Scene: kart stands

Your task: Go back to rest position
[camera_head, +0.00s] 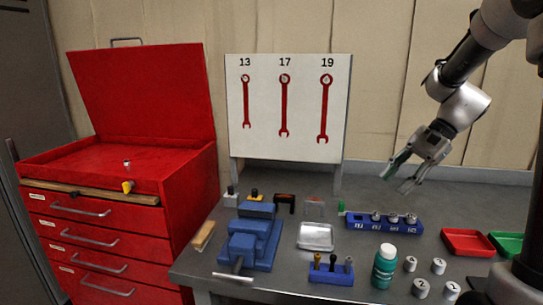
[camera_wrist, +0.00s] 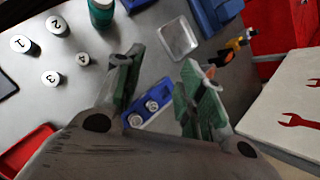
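My gripper (camera_head: 396,184) hangs at the end of my raised arm, above the back right of the grey workbench (camera_head: 275,212). Its fingers point down and to the left. It is open, and nothing shows between its fingers. In the wrist view my gripper (camera_wrist: 162,58) also has its two green-padded fingers apart. Beyond and below them is a blue rail (camera_head: 384,222) with several metal sockets. The rail also shows in the wrist view (camera_wrist: 128,115), partly hidden by a finger. The gripper is clear of the rail.
A red tool cabinet (camera_head: 105,240) with its lid up stands left. A wrench board (camera_head: 290,105) stands behind the bench. A blue vise (camera_head: 250,240), silver tray (camera_head: 316,237), green bottle (camera_head: 384,268), numbered weights (camera_head: 421,287), red bin (camera_head: 467,242) and green bin (camera_head: 508,244) occupy the bench.

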